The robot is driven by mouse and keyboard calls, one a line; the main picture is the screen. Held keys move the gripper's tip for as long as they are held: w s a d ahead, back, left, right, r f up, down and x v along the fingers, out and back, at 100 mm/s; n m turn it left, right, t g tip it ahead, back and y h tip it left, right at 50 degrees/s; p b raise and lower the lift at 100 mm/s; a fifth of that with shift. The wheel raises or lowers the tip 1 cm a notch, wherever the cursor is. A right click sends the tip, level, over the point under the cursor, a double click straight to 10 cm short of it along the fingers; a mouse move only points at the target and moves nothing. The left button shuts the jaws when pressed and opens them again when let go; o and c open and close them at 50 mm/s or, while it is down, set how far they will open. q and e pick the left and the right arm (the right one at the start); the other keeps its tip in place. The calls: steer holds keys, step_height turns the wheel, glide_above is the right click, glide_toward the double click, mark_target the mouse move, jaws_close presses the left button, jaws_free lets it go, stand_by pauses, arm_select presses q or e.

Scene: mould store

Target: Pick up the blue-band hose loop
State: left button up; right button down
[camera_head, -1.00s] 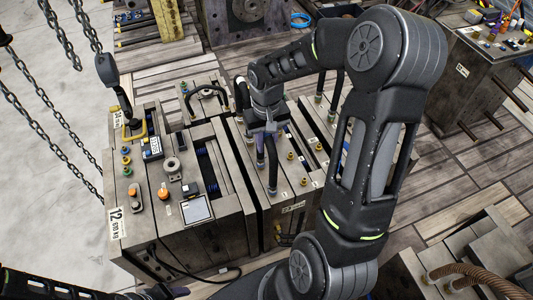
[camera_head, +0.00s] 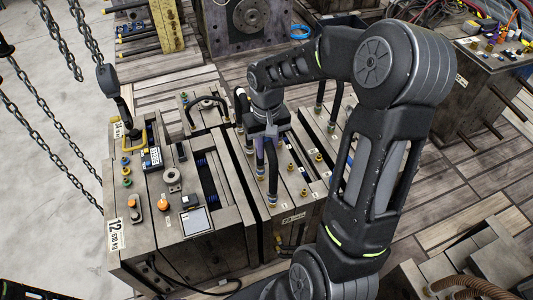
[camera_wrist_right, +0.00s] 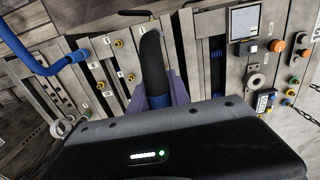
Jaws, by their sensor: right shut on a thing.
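The blue-band hose loop (camera_head: 272,172) is a black hose with a blue band near its lower end, over the middle mould block. My right gripper (camera_head: 268,134) is shut on its upper part, from above. In the right wrist view the black hose (camera_wrist_right: 152,62) rises between the purple fingers (camera_wrist_right: 160,98), with a blue band low between them. The lower end meets the block's top in the head view; I cannot tell whether it still touches. The far leg is partly hidden by the gripper. My left gripper is out of view.
Another black hose loop (camera_head: 208,100) stands behind, left of my gripper. The left mould block (camera_head: 190,250) carries buttons and a small screen (camera_head: 195,220). A blue pipe (camera_wrist_right: 38,66) shows in the wrist view. Chains (camera_head: 60,165) hang at the left.

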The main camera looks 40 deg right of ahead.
step_height(320, 180, up, 8)
steer(key=shift+f, duration=0.2)
stand_by(0.6)
step_height(320, 180, up, 17)
steer(key=p, duration=1.3)
stand_by(0.4)
